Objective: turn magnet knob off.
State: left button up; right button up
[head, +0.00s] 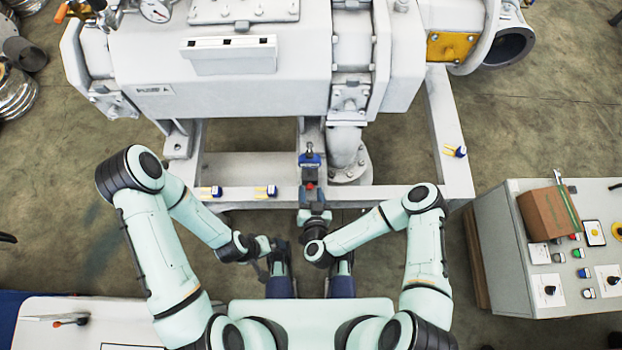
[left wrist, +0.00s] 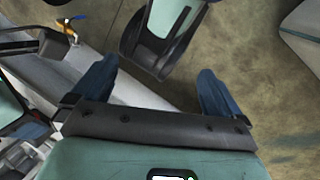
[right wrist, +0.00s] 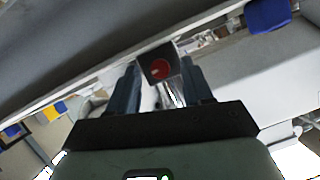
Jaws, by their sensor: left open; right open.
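A small dark block with a round red face (right wrist: 160,70) shows between my right fingertips in the right wrist view; it looks like the magnet knob. In the head view the red spot (head: 310,186) sits at the front rail of the machine frame, below a blue part (head: 309,160). My right gripper (head: 313,196) points at it from the front. Its two fingers are apart, one on each side of the block; whether they touch it I cannot tell. My left gripper (left wrist: 155,82) is open and empty, low and left of the right one.
The grey machine's frame rail (head: 237,196) runs across in front of me. Small yellow-and-blue pieces (head: 265,191) sit on the rail. A control panel (head: 515,290) with buttons and a brown box (head: 548,214) stands at the right. A white surface (head: 50,310) lies at the lower left.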

grip_shut()
jog(key=shift+a+r+n+h+p, duration=0.15)
jog(key=shift+r+n+h+p, duration=0.25)
jog(key=shift+p, duration=1)
jog(key=n+p, duration=0.1)
jog(key=p, duration=0.1)
jog(key=shift+w+a+f+n+h+p, duration=0.1)
jog(key=shift+a+n+h+p, duration=0.05)
jog(key=shift+n+h+p, duration=0.2)
jog(key=shift+f+n+h+p, duration=0.1)
jog(key=shift+n+h+p, duration=0.3)
jog(key=shift+n+h, duration=0.05)
pick_arm(q)
jog(key=s+d+r+g, duration=0.1)
jog(key=s+r, duration=0.3)
jog(key=r, duration=0.2)
jog(key=shift+s+r+g+p, duration=0.25)
jog(key=shift+g+p, duration=0.05)
jog(key=shift+p, duration=0.1)
pick_arm(e)
jog(key=shift+f+n+h, duration=0.1)
jog(key=shift+n+h, duration=0.4)
jog(key=shift+n, duration=0.1)
pick_arm(q)
jog(key=shift+d, duration=0.1)
pick_arm(e)
grip_release()
jog(key=shift+f, duration=0.1)
